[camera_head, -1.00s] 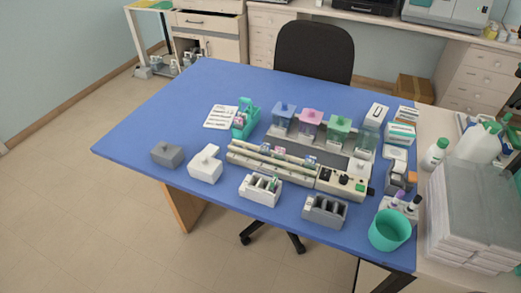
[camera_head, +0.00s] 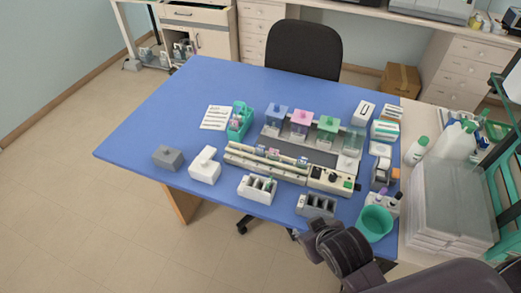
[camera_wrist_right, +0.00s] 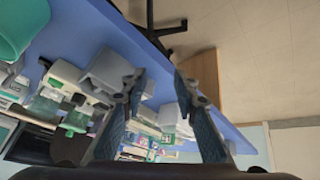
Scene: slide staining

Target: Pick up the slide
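Several small slides with coloured labels show on the cream staining rack (camera_head: 265,159), too small to tell apart. A white slotted slide holder (camera_head: 257,190) at the front of the blue table has slim pieces, likely slides, in its slots. A grey slotted holder (camera_head: 317,206) stands to its right. A green holder (camera_head: 239,121) with a pale labelled piece stands at the back left. My right gripper (camera_wrist_right: 159,80) is open and empty in the right wrist view, its fingers well apart. In the head view my dark right arm reaches in by the table's front right edge. My left gripper is out of view.
A teal cup (camera_head: 374,224) stands at the front right corner, close to my right arm. Blue, pink and green staining jars (camera_head: 302,122) stand behind the rack. A grey block (camera_head: 168,157) and a white block (camera_head: 204,168) lie left.

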